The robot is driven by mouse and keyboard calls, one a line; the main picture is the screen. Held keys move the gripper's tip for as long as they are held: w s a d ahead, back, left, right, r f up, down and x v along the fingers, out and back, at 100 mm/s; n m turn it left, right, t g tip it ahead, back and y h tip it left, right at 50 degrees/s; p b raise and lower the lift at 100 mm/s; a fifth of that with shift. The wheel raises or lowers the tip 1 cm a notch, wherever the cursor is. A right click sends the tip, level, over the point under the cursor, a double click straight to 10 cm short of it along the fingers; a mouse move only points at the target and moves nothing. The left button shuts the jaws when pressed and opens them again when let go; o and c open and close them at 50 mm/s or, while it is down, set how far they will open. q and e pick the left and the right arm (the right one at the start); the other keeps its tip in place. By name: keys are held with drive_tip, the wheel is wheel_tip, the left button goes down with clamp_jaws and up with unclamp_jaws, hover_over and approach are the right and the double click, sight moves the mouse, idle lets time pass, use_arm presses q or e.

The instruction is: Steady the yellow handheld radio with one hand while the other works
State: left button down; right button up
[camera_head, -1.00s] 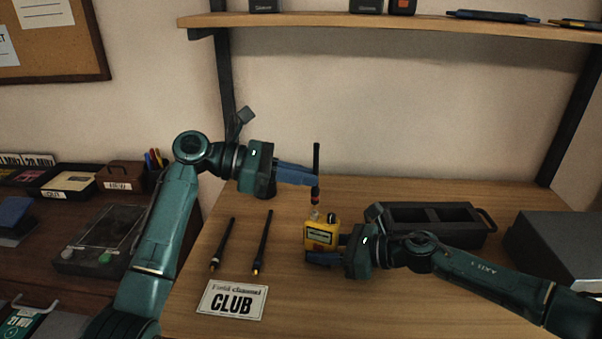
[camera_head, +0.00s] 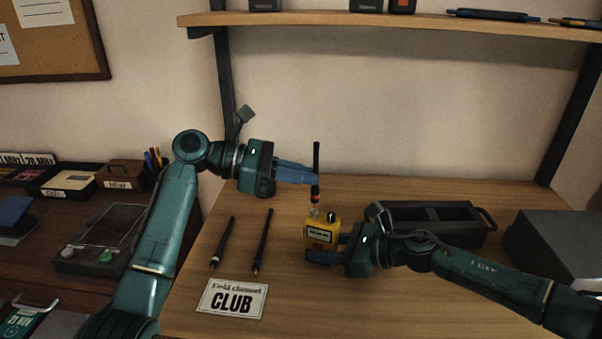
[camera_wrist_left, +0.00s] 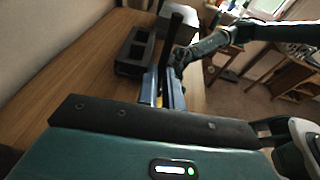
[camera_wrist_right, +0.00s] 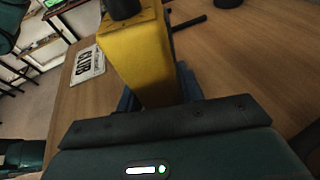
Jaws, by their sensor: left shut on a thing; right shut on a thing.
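The yellow handheld radio (camera_head: 321,234) stands upright on the table, its small screen and dark knob showing; its yellow side fills the middle of the right wrist view (camera_wrist_right: 138,58). My right gripper (camera_head: 322,256) is shut on the radio low on its body. My left gripper (camera_head: 312,180) is shut on a black antenna (camera_head: 316,160), held upright above the radio's top. The antenna's red-banded lower end is just over the radio's connector; I cannot tell whether they touch. The antenna also shows in the left wrist view (camera_wrist_left: 172,38).
Two more antennas (camera_head: 222,243) (camera_head: 263,241) lie on the table to the left. A CLUB card (camera_head: 232,299) lies in front of them. A dark divided tray (camera_head: 470,238) and a grey box (camera_head: 560,245) stand to the right. A shelf (camera_head: 400,26) runs above.

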use_arm(q)
drive_tip(key=shift+f, duration=1.15)
drive_tip(key=c, duration=1.5)
unclamp_jaws()
drive_tip(key=v, duration=1.2)
drive_tip(key=shift+r, duration=0.1)
